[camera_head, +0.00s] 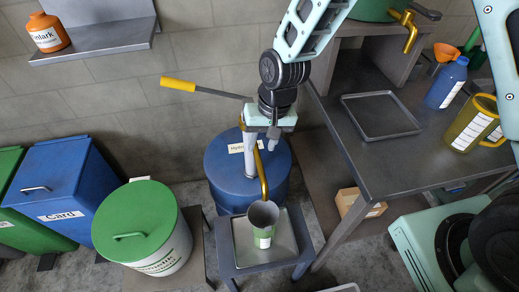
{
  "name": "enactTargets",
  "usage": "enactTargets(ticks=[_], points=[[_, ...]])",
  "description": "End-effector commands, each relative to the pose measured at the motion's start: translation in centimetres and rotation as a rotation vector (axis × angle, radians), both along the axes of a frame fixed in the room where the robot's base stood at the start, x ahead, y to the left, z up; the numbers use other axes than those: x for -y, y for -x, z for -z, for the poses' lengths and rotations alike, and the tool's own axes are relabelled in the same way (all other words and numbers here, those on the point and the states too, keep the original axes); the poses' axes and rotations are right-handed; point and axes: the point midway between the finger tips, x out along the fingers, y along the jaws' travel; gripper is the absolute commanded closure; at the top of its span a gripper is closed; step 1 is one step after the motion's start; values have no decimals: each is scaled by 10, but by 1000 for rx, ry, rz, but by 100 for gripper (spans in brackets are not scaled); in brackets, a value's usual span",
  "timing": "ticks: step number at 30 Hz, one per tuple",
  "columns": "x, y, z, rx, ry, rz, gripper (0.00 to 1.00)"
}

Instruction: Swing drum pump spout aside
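A blue drum (223,172) stands by the wall with a pale pump column (250,158) rising from its lid. The pump's lever ends in a yellow handle (178,84) that points left. My gripper (273,138) points down at the top of the pump, close to the column and the spout's upper part. The gripper hides the pump head. Whether its fingers are apart or touch the spout cannot be made out.
The cup stands in a metal tray (284,249) on a low stand. A green-lidded bin (136,222) and a blue bin (62,185) stand left. A workbench (408,158) at right holds an empty tray (380,133), a blue bottle (446,82) and a yellow jug (468,123).

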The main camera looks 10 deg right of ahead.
Motion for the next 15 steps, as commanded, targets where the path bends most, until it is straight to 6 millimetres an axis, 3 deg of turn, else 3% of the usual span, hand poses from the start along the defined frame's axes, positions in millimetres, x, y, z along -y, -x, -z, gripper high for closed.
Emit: enactTargets(ticks=[6, 15], points=[[-6, 0, 29, -1, 1, -1, 62], [-8, 0, 39, 1, 1, -1, 62]])
